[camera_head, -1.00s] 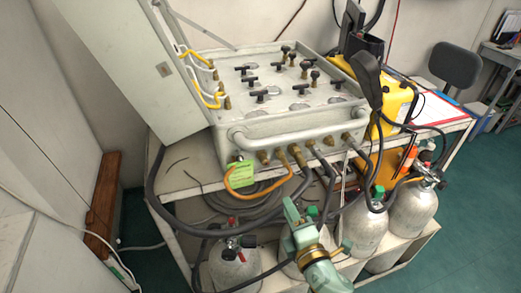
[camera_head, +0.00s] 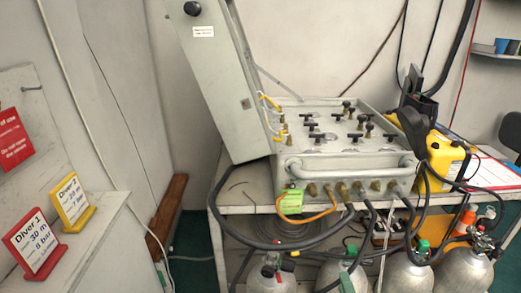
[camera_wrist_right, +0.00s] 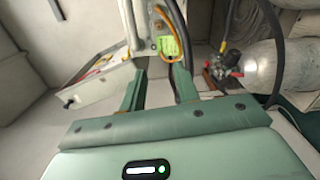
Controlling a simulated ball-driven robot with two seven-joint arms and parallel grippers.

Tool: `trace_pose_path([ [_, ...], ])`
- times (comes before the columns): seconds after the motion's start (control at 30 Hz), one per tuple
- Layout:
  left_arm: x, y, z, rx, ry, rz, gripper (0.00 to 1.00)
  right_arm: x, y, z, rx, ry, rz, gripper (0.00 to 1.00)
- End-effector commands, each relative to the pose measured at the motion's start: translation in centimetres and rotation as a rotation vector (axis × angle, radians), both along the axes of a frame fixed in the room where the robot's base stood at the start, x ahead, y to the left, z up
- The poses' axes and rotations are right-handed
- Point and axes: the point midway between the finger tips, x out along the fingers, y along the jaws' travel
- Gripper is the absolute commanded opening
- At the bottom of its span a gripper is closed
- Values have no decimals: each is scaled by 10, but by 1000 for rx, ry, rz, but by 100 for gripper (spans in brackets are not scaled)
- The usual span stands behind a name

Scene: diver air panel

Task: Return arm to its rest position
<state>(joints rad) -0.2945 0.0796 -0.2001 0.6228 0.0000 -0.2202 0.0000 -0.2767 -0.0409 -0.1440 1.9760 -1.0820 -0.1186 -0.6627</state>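The tip of my right gripper (camera_head: 347,283) just shows at the bottom edge of the head view, in front of the gas cylinders. Most of it and its arm are out of frame there. In the right wrist view its two green fingers (camera_wrist_right: 158,88) stand apart with nothing held between them. Beyond them are the panel's yellow-green tag (camera_wrist_right: 168,45) and orange hose. The grey diver air panel (camera_head: 335,158), with its lid (camera_head: 228,85) raised, stands on a trolley beyond the gripper. My left gripper is not in view.
Hoses hang from the panel front over the trolley (camera_head: 235,197). Several cylinders (camera_head: 408,272) stand below. A yellow case (camera_head: 443,160) is at the right. A red sign (camera_head: 35,243) and a yellow sign (camera_head: 72,203) stand on a left-hand ledge. A wooden bench (camera_head: 167,215) is by the wall.

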Motion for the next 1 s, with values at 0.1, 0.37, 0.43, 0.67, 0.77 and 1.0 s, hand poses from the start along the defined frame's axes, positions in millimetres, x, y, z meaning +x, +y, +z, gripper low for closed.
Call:
trace_pose_path([
  [0.1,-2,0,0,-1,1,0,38,-1,-7,-2,-42,0,16,31],
  [0.37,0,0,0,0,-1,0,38,-3,-28,-7,-159,0,63,31],
  [0.43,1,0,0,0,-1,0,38,-3,-35,-8,-202,0,79,31],
  [0.67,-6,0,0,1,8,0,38,-4,-69,-9,-391,0,155,31],
  [0.77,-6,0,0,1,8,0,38,-3,-85,-8,-483,0,191,31],
  [1.0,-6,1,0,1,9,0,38,-6,-131,-51,-500,133,203,31],
])
